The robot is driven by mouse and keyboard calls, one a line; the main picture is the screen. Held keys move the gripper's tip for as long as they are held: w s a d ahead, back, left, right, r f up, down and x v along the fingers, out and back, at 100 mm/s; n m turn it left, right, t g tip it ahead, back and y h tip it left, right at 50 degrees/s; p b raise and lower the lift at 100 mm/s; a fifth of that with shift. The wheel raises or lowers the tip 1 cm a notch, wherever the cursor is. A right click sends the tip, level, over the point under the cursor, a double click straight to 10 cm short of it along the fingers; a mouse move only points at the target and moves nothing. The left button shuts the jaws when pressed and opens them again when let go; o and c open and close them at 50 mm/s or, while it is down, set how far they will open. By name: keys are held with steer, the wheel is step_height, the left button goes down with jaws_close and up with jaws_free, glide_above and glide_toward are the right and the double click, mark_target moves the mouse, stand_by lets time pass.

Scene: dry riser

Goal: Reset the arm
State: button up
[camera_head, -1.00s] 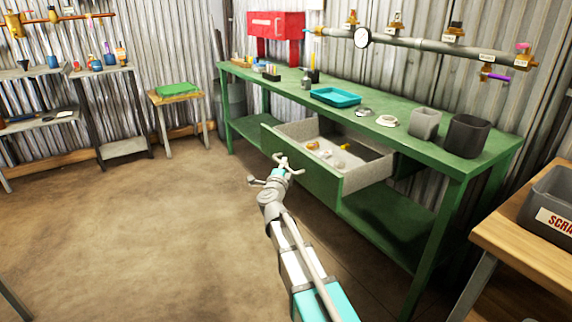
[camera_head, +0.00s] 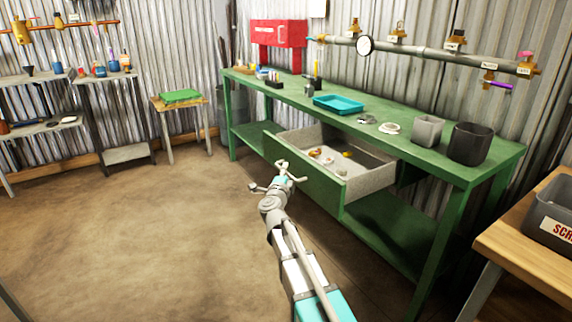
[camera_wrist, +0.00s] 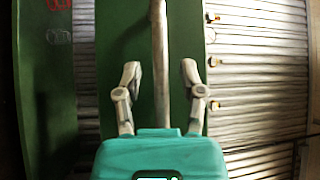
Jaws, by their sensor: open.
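My gripper (camera_head: 280,176) is at the end of my outstretched arm, in front of the open drawer (camera_head: 372,182) of the green workbench. Its fingers are spread, and nothing is seen held. The drawer has a green front and pale grey walls, with several small fittings (camera_head: 322,156) inside. In the wrist view my gripper (camera_wrist: 160,72) has its two grey fingers apart. A grey bar (camera_wrist: 159,50) runs between them in the picture, over a green panel (camera_wrist: 120,30). I cannot tell whether the fingers touch it.
The green workbench (camera_head: 478,158) carries a blue tray (camera_head: 338,104), a grey pot (camera_head: 428,131) and a dark pot (camera_head: 469,143). A valved pipe (camera_head: 420,44) runs along the wall behind. A wooden table (camera_head: 510,240) stands at right. The floor (camera_head: 140,230) at left is clear.

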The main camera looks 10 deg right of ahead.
steer(key=s+a+f+n+g+y, duration=0.5)
steer(key=s+f+n+g+y, duration=0.5)
steer(key=n, duration=0.8)
steer(key=s+d+f+n+g+h, duration=0.15)
steer(key=s+d+f+g, duration=0.35)
steer(key=s, duration=0.5)
steer(key=s+d+f+n+g+h, duration=0.1)
steer(key=s+d+f+g+h, duration=0.15)
steer(key=s+d+f, duration=0.55)
steer(key=s+a+r+p, duration=0.1)
steer(key=s+r+p, duration=0.1)
steer(key=r+p, duration=1.9)
steer(key=s+a+r+p, duration=0.1)
steer(key=s+r+p, duration=0.2)
steer(key=r+p, duration=1.8)
step_height(320, 180, up, 2)
steer(key=shift+r+g+y+p, duration=0.25)
steer(key=shift+g+y+p, duration=0.1)
steer(key=shift+g+y, duration=0.1)
steer(key=shift+a, duration=0.15)
